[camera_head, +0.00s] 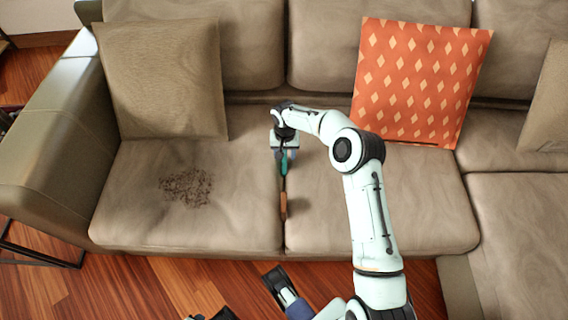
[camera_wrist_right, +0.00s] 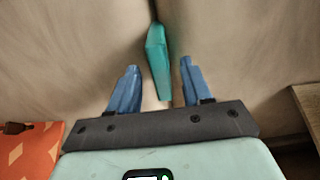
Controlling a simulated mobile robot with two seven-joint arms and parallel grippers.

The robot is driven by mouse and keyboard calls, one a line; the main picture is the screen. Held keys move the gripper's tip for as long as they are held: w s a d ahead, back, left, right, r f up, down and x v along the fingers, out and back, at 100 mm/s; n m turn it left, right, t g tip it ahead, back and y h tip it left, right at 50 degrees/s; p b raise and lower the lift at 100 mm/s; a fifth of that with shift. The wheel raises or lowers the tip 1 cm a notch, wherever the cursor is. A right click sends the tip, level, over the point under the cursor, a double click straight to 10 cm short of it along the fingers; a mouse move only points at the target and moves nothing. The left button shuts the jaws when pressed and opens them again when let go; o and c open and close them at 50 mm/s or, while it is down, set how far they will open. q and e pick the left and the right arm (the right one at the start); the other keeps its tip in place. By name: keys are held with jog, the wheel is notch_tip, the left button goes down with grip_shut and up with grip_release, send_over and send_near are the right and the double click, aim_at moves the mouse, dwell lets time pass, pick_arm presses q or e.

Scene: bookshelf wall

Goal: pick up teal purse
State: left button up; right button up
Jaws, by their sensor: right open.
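The teal purse (camera_wrist_right: 158,62) stands narrow and upright at the seam between two seat cushions. In the right wrist view it lies between the two blue fingers of my right gripper (camera_wrist_right: 156,85), with gaps on both sides. Its near end reaches in between the fingertips. In the head view my right gripper (camera_head: 285,155) is over the seam, and only a small teal part of the purse (camera_head: 285,165) shows by it. The right gripper is open.
The sofa has a beige pillow (camera_head: 160,80) at left and an orange diamond-patterned pillow (camera_head: 420,80) right of the gripper. A dark speckled patch (camera_head: 186,186) lies on the left seat. A small brown thing (camera_head: 283,206) sits at the seam. Wood floor lies in front.

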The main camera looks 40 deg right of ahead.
jog(key=shift+f, duration=0.85)
pick_arm(q)
jog(key=shift+s+a+f, duration=0.1)
jog(key=shift+s+f, duration=0.3)
jog(key=shift+s, duration=0.05)
pick_arm(e)
grip_shut()
jog(key=shift+r, duration=0.1)
